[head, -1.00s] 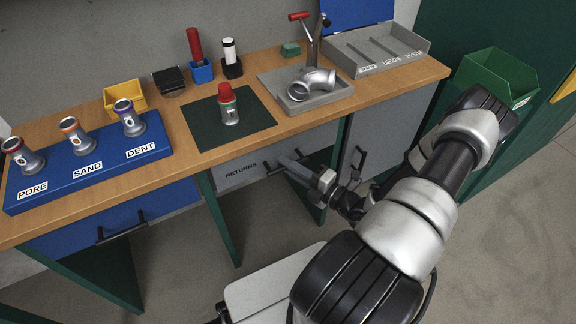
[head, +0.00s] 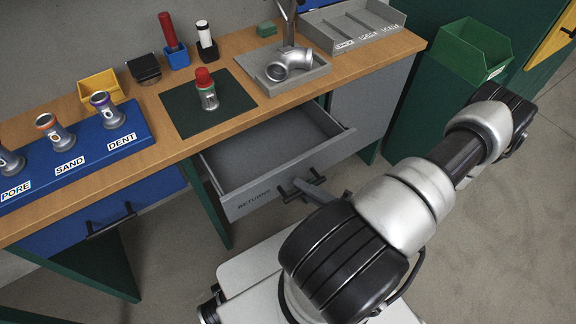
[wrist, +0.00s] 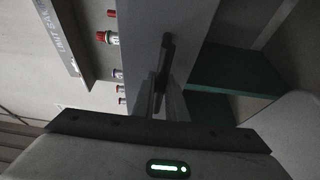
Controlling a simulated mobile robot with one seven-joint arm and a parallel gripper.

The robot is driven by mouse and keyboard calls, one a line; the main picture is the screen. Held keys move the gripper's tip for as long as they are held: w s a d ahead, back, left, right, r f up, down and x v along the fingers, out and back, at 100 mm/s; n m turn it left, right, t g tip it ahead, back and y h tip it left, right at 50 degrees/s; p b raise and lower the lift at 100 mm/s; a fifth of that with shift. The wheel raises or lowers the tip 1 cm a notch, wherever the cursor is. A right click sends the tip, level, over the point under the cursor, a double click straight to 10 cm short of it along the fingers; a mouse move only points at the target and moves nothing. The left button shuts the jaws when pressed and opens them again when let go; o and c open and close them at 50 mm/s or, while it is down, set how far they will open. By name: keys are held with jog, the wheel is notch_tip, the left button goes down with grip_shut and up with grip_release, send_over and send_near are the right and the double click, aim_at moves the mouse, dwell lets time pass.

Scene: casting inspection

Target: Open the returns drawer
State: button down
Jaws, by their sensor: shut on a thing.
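The grey returns drawer (head: 268,186) stands pulled well out from under the wooden bench in the head view. Its front bears the label RETURNS and its inside looks empty. The dark bar handle (head: 287,195) is on its front face. My gripper (head: 308,187) is at this handle, shut on it, partly hidden by my arm. In the wrist view the handle (wrist: 166,52) runs as a dark bar to between the fingers of my gripper (wrist: 159,95).
A blue drawer (head: 110,215) with its own handle is shut at the left. On the bench (head: 170,152) stand a red-capped casting (head: 207,92) on a dark mat, a grey tray (head: 310,72) with a pipe elbow, and a blue labelled rack (head: 90,160). A green bin (head: 470,50) is at the right.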

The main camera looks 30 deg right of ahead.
jog(key=s, duration=0.7)
jog(key=shift+s+d, duration=0.15)
jog(key=shift+s, duration=0.2)
jog(key=c, duration=1.8)
grip_release()
jog(key=shift+o, duration=0.2)
jog(key=v, duration=1.7)
jog(key=shift+s, duration=0.15)
jog(key=shift+d, duration=0.1)
